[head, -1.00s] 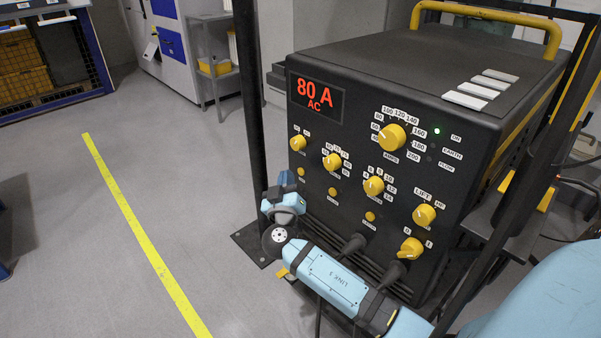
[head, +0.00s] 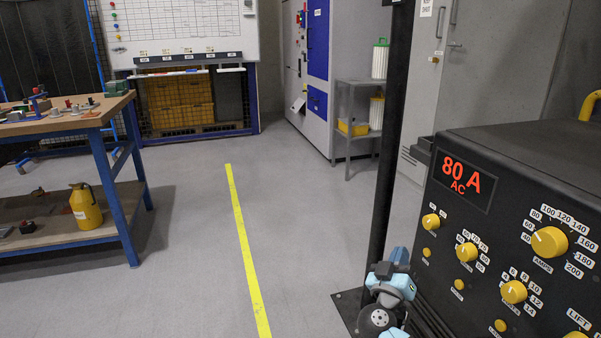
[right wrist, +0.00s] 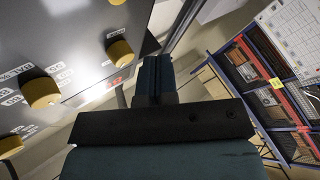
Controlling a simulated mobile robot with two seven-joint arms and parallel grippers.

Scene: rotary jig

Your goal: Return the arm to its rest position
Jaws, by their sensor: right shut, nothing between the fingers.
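My right arm shows at the lower middle right of the head view, close to the front of a black power unit (head: 470,240). My right gripper (head: 399,258) is small and partly hidden there by the wrist, just right of a black post. In the right wrist view the fingers of my right gripper (right wrist: 154,70) are together with nothing between them. The unit's panel with yellow knobs (right wrist: 40,92) lies left of the fingers; I see no clear contact. My left gripper is not in view.
The black post (head: 388,140) stands on a floor plate close to the arm. A workbench (head: 75,120) with small parts and a yellow canister (head: 85,207) is at the left. A grey shelf (head: 343,110) stands behind. The floor around the yellow line (head: 243,240) is clear.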

